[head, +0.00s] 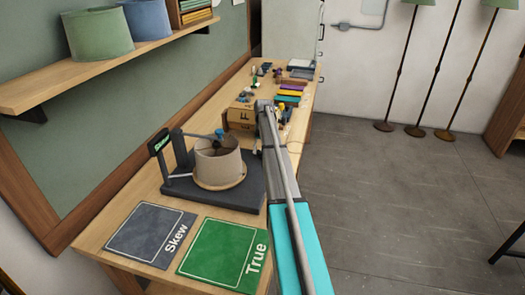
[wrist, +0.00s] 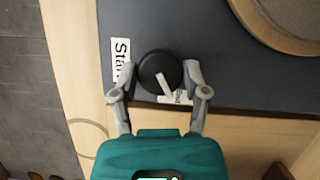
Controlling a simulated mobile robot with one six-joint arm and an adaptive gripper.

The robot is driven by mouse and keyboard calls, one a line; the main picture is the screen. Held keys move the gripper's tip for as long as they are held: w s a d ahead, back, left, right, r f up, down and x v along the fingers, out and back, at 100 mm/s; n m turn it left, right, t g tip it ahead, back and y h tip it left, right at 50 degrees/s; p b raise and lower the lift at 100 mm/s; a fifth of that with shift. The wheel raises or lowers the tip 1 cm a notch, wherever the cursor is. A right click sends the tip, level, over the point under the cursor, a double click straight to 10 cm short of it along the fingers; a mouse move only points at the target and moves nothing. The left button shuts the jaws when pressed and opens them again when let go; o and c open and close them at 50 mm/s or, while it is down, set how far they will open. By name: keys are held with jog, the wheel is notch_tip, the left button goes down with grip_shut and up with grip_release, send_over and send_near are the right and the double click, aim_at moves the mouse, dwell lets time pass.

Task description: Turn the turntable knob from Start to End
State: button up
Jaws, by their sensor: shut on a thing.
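The turntable's dark base (head: 240,200) stands on the bench with a beige lampshade (head: 217,165) on its round wooden plate. In the wrist view the black knob (wrist: 153,65) with a white pointer sits at the corner of the base (wrist: 215,60). The pointer aims down and right, toward a white label (wrist: 180,97) that is partly covered. The Start label (wrist: 121,60) is left of the knob. My gripper (wrist: 160,74) is shut on the knob, one finger on each side. In the head view my arm hides the knob and gripper.
Skew (head: 150,235) and True (head: 222,252) mats lie in front of the turntable. Cardboard boxes (head: 240,115) and several small parts are farther back on the bench. A shelf (head: 100,75) with shades hangs at left. Open floor (head: 400,200) is at right.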

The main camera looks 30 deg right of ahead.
dwell(0.4)
jog(key=o, duration=1.1)
jog(key=shift+o, duration=0.2)
jog(key=shift+r, duration=0.1)
